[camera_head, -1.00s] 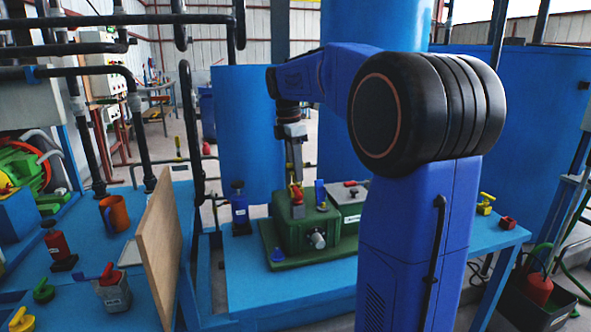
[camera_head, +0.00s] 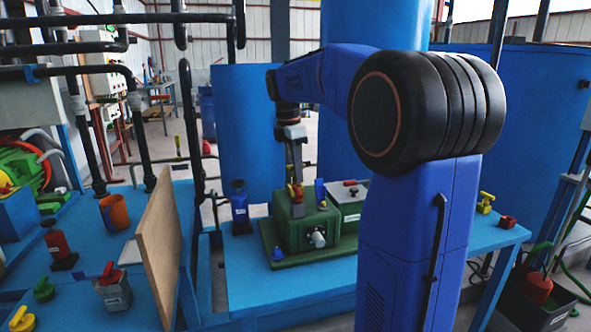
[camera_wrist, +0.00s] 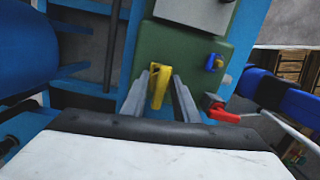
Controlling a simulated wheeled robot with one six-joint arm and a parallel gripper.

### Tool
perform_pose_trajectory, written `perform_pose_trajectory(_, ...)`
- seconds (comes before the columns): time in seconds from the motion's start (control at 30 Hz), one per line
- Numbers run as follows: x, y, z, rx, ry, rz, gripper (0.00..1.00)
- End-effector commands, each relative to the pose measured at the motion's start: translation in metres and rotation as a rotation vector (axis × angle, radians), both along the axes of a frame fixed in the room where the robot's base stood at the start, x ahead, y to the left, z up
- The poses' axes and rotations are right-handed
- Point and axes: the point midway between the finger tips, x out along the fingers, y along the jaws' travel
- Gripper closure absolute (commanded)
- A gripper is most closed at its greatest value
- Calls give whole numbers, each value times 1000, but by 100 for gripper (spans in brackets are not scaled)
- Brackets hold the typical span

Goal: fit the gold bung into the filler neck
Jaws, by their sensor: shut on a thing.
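The gold bung (camera_wrist: 159,85) is between the fingertips of my gripper (camera_wrist: 168,88) in the wrist view, and it looks like a yellow bent handle. The filler neck cannot be made out; the bung and fingers cover that spot. I cannot tell whether the bung touches the neck.
A blue lever (camera_head: 319,192) stands close to the right of my gripper on the housing. A grey box (camera_head: 348,205) adjoins the housing. A blue bottle (camera_head: 240,207) stands left. A wooden board (camera_head: 160,250) divides the blue bench. A red handle (camera_wrist: 222,113) shows beside the fingers.

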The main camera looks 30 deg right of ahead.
Motion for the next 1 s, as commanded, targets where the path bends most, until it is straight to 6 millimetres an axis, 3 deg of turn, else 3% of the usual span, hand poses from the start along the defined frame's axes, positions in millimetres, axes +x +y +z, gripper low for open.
perform_pose_trajectory(0.83,0,0,-17,0,0,0,96)
perform_pose_trajectory(0.87,0,0,-17,0,0,0,66)
perform_pose_trajectory(0.9,0,0,-17,0,0,0,56)
perform_pose_trajectory(0.93,0,0,-17,0,0,0,51)
perform_pose_trajectory(1.0,0,0,-17,0,0,0,51)
